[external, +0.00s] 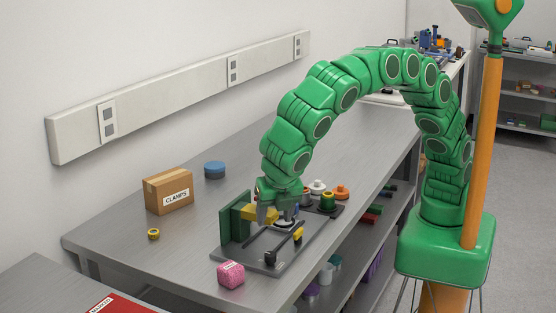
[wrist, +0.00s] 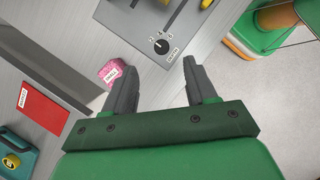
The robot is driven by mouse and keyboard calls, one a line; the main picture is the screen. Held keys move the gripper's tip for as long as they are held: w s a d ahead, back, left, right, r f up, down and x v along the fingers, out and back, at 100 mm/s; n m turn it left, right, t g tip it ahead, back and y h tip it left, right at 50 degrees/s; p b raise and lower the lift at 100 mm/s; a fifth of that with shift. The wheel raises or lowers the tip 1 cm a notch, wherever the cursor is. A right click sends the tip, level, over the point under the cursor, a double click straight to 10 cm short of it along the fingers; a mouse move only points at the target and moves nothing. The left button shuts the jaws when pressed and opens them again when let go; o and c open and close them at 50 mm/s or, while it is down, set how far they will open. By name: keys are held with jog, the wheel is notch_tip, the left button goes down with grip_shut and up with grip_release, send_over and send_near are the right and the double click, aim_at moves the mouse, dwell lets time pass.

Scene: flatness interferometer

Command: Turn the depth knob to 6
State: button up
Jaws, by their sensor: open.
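A round black knob (wrist: 162,46) with a pale pointer mark sits near the edge of a grey base plate (wrist: 181,13) in the wrist view. Small marks surround it and a white label is beside it; the label and numbers are too small to read surely. In the external view the knob (external: 270,257) is at the plate's front corner. My gripper (wrist: 160,65) is open and empty, its fingers spread on either side of the knob in the wrist picture, apart from it. In the external view my gripper (external: 274,213) hangs over the plate, behind the knob.
The plate carries a green upright block (external: 234,224) and a lever with a yellow part (external: 298,235). A pink labelled cube (external: 231,275) stands beside the plate's front edge. A cardboard box (external: 168,190) stands at left.

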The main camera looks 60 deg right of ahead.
send_near(270, 254)
jog(key=shift+x, duration=4.35)
jog(key=shift+d, duration=0.1)
jog(key=shift+c, duration=0.3)
jog(key=c, duration=1)
